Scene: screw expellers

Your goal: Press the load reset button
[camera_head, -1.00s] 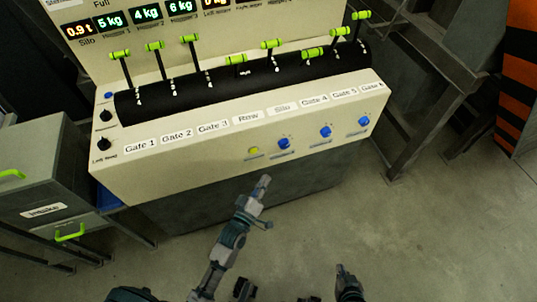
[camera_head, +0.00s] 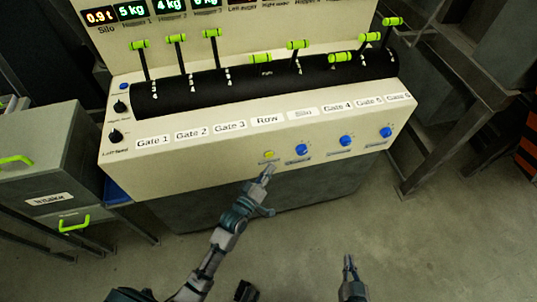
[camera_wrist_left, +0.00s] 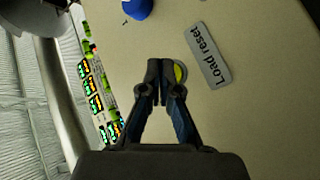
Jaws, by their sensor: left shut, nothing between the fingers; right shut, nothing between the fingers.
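The load reset button is a small yellow button (camera_head: 268,154) on the front face of the cream control console (camera_head: 200,160). In the left wrist view the yellow button (camera_wrist_left: 180,73) shows partly behind my fingertips, beside a grey "Load reset" label (camera_wrist_left: 208,54). My left gripper (camera_head: 267,171) is shut and empty, its tips just below the button in the head view. In the left wrist view the left gripper (camera_wrist_left: 166,70) overlaps the button's edge; I cannot tell whether it touches. My right gripper (camera_head: 349,262) is shut and empty, low over the floor, away from the console.
Blue knobs (camera_head: 302,149) sit to the right of the yellow button. Green-handled levers (camera_head: 212,34) stand on the black curved panel (camera_head: 265,80) above. A grey cabinet (camera_head: 45,150) stands left.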

